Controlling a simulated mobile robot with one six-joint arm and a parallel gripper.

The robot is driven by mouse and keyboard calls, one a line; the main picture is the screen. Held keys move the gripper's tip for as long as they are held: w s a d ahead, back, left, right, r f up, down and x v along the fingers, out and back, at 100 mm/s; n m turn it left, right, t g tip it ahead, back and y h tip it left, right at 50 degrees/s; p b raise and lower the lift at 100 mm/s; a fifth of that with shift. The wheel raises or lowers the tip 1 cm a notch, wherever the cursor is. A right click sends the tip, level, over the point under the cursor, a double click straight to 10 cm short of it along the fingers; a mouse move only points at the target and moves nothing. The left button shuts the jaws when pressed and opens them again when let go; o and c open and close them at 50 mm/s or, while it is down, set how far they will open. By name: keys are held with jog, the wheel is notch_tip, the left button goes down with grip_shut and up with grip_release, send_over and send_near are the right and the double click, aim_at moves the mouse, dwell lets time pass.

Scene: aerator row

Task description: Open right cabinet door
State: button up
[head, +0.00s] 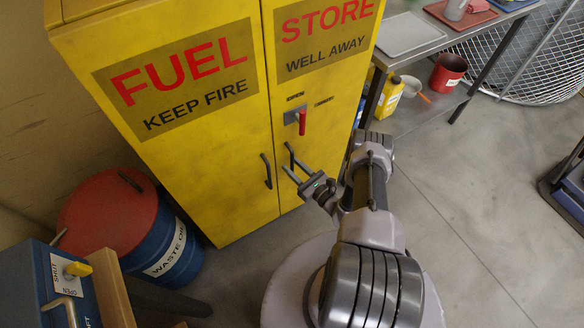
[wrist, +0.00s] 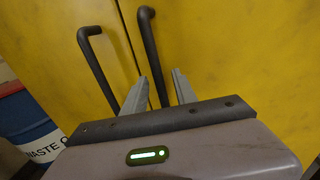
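The yellow cabinet (head: 180,150) has two doors, and both look shut. The right door (head: 320,90) reads "STORE WELL AWAY" and carries a dark bar handle (head: 290,153) near the middle seam. A red lever (head: 302,122) above that handle points down. My gripper (head: 294,174) is at the lower part of the right handle. In the wrist view, the two fingers (wrist: 159,84) stand apart, with the right handle (wrist: 148,42) running down between them. I cannot tell whether either finger touches the bar.
The left door's handle (head: 266,171) stands close left of my gripper; it also shows in the wrist view (wrist: 97,65). A blue waste drum (head: 172,250) with a red lid stands left. A metal bench (head: 425,45) stands right of the cabinet. Floor ahead of the bench is clear.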

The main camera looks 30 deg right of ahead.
jog(key=shift+w+a, duration=0.1)
jog(key=shift+w, duration=0.35)
grip_shut()
jog(key=shift+s, duration=0.1)
dwell(1.1)
